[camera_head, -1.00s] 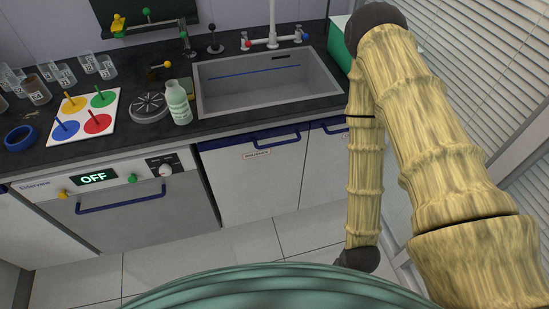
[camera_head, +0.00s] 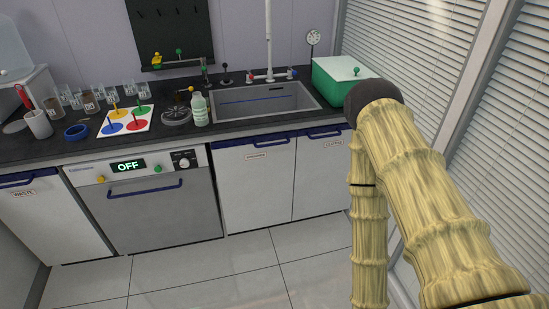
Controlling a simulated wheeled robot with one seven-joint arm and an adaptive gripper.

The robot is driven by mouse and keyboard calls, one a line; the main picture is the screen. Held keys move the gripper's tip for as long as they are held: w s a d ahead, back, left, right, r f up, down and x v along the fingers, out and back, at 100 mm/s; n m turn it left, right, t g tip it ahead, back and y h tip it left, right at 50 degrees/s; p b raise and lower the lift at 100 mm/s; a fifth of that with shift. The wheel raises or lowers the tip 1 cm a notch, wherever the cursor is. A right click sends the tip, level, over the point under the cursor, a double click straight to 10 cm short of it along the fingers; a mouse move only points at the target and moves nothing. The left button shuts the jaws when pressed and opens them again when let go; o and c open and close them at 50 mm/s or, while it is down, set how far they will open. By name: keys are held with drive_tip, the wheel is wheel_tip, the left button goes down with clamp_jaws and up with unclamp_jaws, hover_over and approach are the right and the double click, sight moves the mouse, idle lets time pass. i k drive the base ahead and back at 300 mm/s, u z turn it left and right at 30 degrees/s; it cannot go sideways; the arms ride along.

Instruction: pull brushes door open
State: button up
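Two pale grey cabinet doors are below the sink, both shut. The left one (camera_head: 255,190) has a dark blue bar handle (camera_head: 256,141) along its top edge and a small label (camera_head: 256,156), which may read brushes but is too small to be sure. The right one (camera_head: 320,180) has a similar blue handle (camera_head: 327,133) and its own label (camera_head: 333,144), too small to read. My bamboo-textured arm fills the right side, in front of the right door's right edge. My gripper is not in view.
A dishwasher (camera_head: 160,215) reading OFF is left of these doors, shut. Further left is a shut door labelled waste (camera_head: 45,225). A green box (camera_head: 345,75) stands on the counter right of the sink (camera_head: 262,100). The tiled floor (camera_head: 215,270) before the doors is clear.

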sight(255, 174)
drive_tip(key=u, duration=0.3)
drive_tip(key=i, duration=0.9)
drive_tip(key=z, duration=0.05)
